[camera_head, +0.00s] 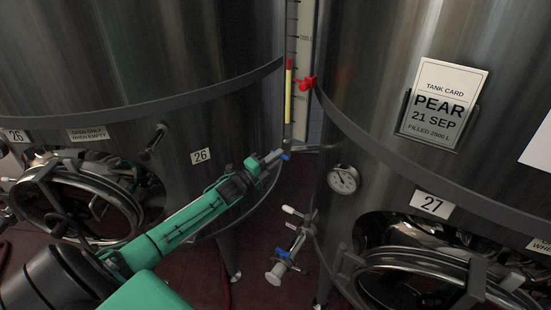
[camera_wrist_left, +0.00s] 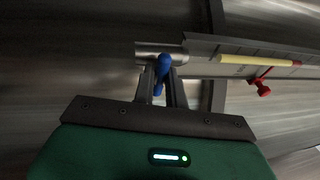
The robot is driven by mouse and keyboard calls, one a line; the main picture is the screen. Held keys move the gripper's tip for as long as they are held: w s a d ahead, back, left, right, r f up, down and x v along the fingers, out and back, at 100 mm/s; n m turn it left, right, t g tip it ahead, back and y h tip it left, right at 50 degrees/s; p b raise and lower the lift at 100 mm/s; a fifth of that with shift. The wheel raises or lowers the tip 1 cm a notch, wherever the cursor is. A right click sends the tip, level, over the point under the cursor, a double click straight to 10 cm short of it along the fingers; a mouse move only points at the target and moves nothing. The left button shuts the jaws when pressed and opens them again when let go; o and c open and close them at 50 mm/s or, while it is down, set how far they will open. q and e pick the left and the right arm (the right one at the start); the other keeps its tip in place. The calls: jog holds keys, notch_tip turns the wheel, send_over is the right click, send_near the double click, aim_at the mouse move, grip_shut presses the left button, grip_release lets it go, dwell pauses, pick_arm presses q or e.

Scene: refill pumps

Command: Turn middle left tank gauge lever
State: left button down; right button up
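A level gauge stands between two steel tanks, with a yellow tube (camera_head: 288,95) in front of a scale board. A small blue lever (camera_head: 286,156) sits at the gauge's lower end. My left gripper (camera_head: 274,157) reaches up to it from the lower left. In the left wrist view the blue lever (camera_wrist_left: 163,70) lies between my two fingertips (camera_wrist_left: 161,84). I cannot tell whether both fingers press on it. A red part (camera_head: 307,83) sits beside the tube; the red part also shows in the wrist view (camera_wrist_left: 262,82). My right gripper is not in view.
Tank 26 (camera_head: 200,110) is on the left and tank 27 (camera_head: 370,110) on the right, with a tank card (camera_head: 442,104). Round hatches are below.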

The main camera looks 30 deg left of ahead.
pick_arm(q)
jog(key=shift+f, duration=0.1)
jog(key=shift+d+f+n+t+y+b, duration=0.15)
jog(key=shift+n+y+b, duration=0.3)
jog(key=shift+n+y, duration=2.3)
jog(key=shift+d+r+n+t+y+b, duration=0.1)
jog(key=shift+d+n+t+y+b, duration=0.2)
jog(key=shift+n, duration=4.9)
jog(key=shift+d+f+n+t+y+b, duration=0.1)
jog(key=shift+n+y+b, duration=0.45)
jog(key=shift+n+y, duration=2.2)
jog(key=n+h, duration=0.2)
jog(key=shift+n, duration=0.4)
jog(key=c, duration=1.4)
grip_release()
jog(key=shift+a, duration=0.1)
jog(key=shift+c, duration=0.2)
